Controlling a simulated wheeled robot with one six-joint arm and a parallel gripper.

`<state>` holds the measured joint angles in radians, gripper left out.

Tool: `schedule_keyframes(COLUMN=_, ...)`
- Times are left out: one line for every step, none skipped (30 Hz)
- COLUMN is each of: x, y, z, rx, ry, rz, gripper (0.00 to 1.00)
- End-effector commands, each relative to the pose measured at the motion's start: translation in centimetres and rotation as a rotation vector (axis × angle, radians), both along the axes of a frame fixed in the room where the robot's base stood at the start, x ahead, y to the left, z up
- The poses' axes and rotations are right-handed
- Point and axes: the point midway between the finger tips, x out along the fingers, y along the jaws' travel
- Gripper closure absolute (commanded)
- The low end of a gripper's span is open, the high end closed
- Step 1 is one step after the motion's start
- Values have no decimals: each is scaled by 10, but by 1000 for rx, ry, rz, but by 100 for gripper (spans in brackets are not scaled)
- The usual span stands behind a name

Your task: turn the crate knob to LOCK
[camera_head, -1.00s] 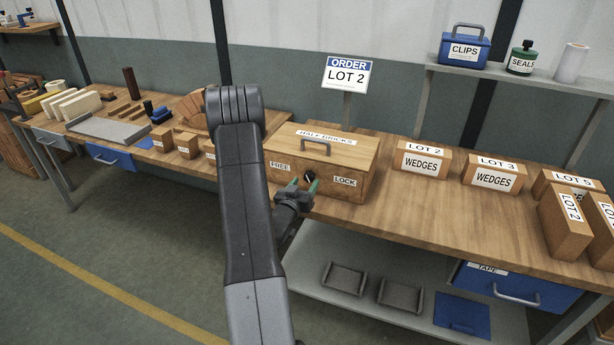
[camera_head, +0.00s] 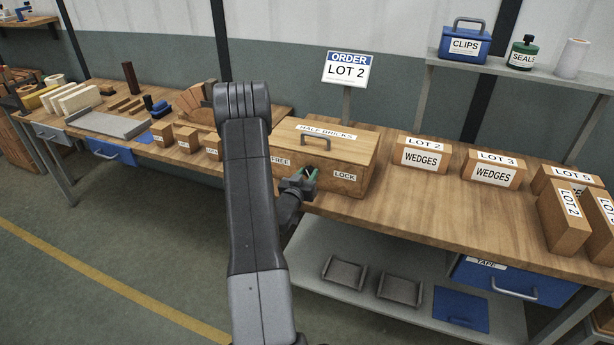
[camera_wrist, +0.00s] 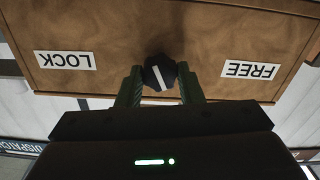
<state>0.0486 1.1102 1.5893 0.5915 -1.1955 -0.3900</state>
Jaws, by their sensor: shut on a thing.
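The wooden crate (camera_head: 352,153), labelled HALF BRICKS, stands on the bench with a handle on its lid. Its front has a FREE label (camera_head: 281,161) on the left and a LOCK label (camera_head: 345,176) on the right. My gripper (camera_head: 308,174) is at the crate front between the labels. In the wrist view, which is upside down, the green fingers are shut on the dark knob (camera_wrist: 160,70). A white line on the knob is slightly tilted from upright. The LOCK label (camera_wrist: 64,61) is left there and the FREE label (camera_wrist: 250,70) right.
Boxes of wedges (camera_head: 421,155) stand to the right on the bench. An order sign reading LOT 2 (camera_head: 346,70) rises behind the crate. Small blocks (camera_head: 187,139) stand left of my arm. The bench front right of the crate is clear.

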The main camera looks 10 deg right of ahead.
Motion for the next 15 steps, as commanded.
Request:
schedule_keyframes(x=0, y=0, z=-4, rx=11, ry=-10, rz=0, gripper=89)
schedule_keyframes(x=1, y=0, z=-4, rx=20, ry=-16, rz=0, gripper=89)
schedule_keyframes(x=1, y=0, z=-5, rx=35, ry=-27, rz=0, gripper=89)
schedule_keyframes(x=1, y=0, z=-5, rx=46, ry=-36, rz=1, gripper=89)
schedule_keyframes(x=1, y=0, z=-6, rx=59, ry=-45, rz=0, gripper=89)
schedule_keyframes(x=1, y=0, z=-5, rx=75, ry=-57, rz=0, gripper=89)
schedule_keyframes(x=1, y=0, z=-5, rx=88, ry=-64, rz=-1, gripper=89)
schedule_keyframes(x=1, y=0, z=-6, rx=100, ry=-73, rz=-1, gripper=89)
schedule_keyframes(x=1, y=0, z=-5, rx=116, ry=-85, rz=0, gripper=89)
schedule_keyframes(x=1, y=0, z=-5, rx=129, ry=-93, rz=0, gripper=89)
schedule_keyframes(x=1, y=0, z=-5, rx=141, ry=-102, rz=0, gripper=89)
schedule_keyframes(x=1, y=0, z=-5, rx=158, ry=-112, rz=-1, gripper=89)
schedule_keyframes(x=1, y=0, z=-5, rx=172, ry=-121, rz=-1, gripper=89)
schedule_keyframes(x=1, y=0, z=-6, rx=184, ry=-129, rz=-1, gripper=89)
schedule_keyframes(x=1, y=0, z=-5, rx=200, ry=-141, rz=-1, gripper=89)
